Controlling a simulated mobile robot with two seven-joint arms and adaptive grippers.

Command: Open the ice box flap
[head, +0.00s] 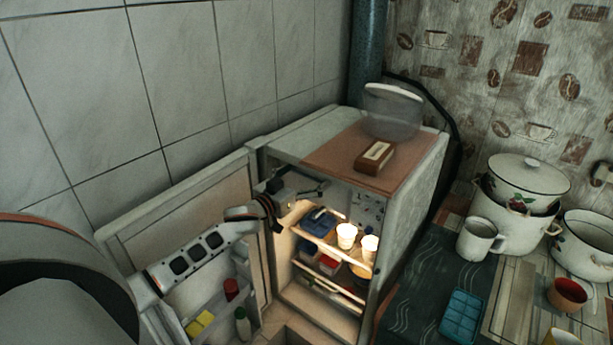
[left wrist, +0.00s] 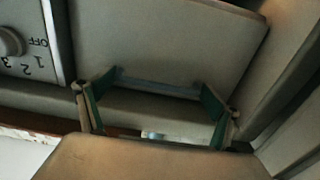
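The ice box sits at the top of the small open fridge (head: 400,235). In the left wrist view a pale flat panel (left wrist: 165,45), which looks like its flap, lies beside a dial plate marked OFF, 1, 2, 3 (left wrist: 28,45), seen upside down. My left gripper (head: 308,192) reaches from the left into the fridge's top opening. In the left wrist view its two green-padded fingers (left wrist: 155,103) are spread apart, near the panel's edge, with nothing clearly gripped. Whether they touch the panel cannot be told. My arm and gripper hide much of the flap in the head view. My right gripper is not in view.
The fridge door (head: 185,212) stands open at left, under my left arm. Two pale cups (head: 346,236) stand on a fridge shelf. A brown box (head: 375,157) and a translucent bowl (head: 392,115) are on top. Pots (head: 515,215) and a mug (head: 478,241) stand at right.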

